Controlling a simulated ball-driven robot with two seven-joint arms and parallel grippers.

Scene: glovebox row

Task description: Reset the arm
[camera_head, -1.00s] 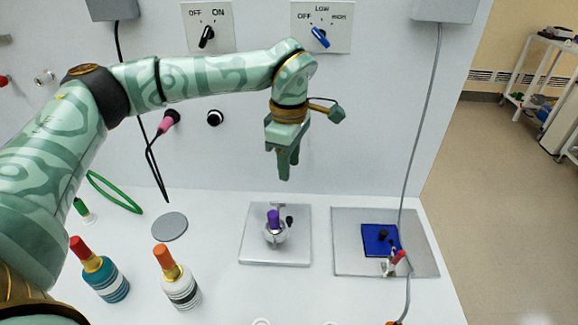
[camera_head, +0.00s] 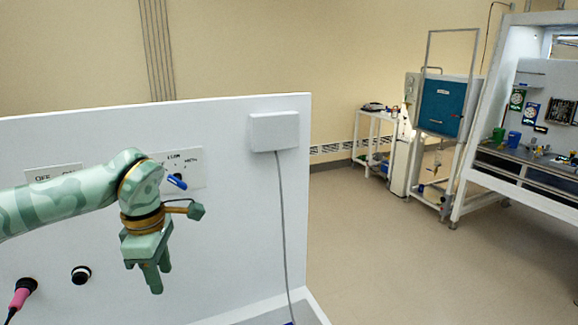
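My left arm (camera_head: 60,207) comes in from the left, in front of the white panel. Its gripper (camera_head: 157,280) hangs at the wrist with the fingers pointing down, in front of the panel and apart from any object. The fingers overlap from this angle, so the gap between them cannot be judged. Nothing is seen held in them. My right arm and gripper are not in view.
The white panel (camera_head: 230,220) carries a blue-handled switch (camera_head: 176,181), a grey box (camera_head: 274,131) with a cable, a black knob (camera_head: 81,274) and a pink-handled plug (camera_head: 22,292). Open floor (camera_head: 410,260) lies right, with a cart (camera_head: 375,140) and a teal-fronted cabinet (camera_head: 441,105) beyond.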

